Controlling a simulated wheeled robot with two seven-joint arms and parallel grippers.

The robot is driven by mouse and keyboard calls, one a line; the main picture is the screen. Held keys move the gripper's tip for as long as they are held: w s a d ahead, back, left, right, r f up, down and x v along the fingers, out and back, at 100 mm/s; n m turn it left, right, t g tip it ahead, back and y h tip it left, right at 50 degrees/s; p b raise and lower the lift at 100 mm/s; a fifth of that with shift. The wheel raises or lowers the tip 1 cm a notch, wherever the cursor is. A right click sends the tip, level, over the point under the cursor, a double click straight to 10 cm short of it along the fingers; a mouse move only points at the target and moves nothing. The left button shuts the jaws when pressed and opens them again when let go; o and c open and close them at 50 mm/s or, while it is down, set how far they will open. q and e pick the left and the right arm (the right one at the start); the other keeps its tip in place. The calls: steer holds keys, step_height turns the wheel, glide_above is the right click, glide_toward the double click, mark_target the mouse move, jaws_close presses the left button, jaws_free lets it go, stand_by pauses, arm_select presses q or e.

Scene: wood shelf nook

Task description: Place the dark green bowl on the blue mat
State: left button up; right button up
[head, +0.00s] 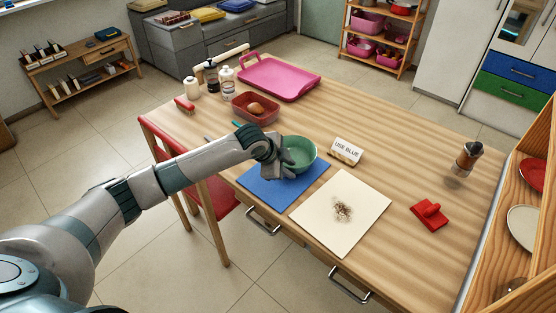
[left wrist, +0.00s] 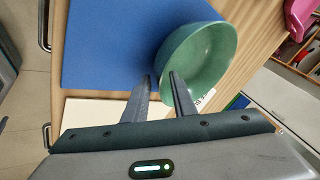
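The dark green bowl (head: 302,155) is over the far right edge of the blue mat (head: 262,192). In the left wrist view the bowl (left wrist: 205,58) overlaps the right edge of the mat (left wrist: 110,45). I cannot tell whether its base touches the mat or is slightly above it. My left gripper (head: 284,160) is at the bowl's near left side. In the left wrist view its two fingers (left wrist: 160,85) are close together at the rim, with a narrow gap between them; whether they grip the wall is unclear. My right gripper is not in view.
A cream mat (head: 355,213) with a dark smudge lies right of the blue mat. A "USE BLUE" sign (head: 346,151) stands behind it. A red box (head: 256,108) and pink tray (head: 278,79) are farther back.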

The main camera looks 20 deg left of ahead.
arm_select(q)
steer(key=b+v, duration=0.1)
steer(key=v, duration=0.9)
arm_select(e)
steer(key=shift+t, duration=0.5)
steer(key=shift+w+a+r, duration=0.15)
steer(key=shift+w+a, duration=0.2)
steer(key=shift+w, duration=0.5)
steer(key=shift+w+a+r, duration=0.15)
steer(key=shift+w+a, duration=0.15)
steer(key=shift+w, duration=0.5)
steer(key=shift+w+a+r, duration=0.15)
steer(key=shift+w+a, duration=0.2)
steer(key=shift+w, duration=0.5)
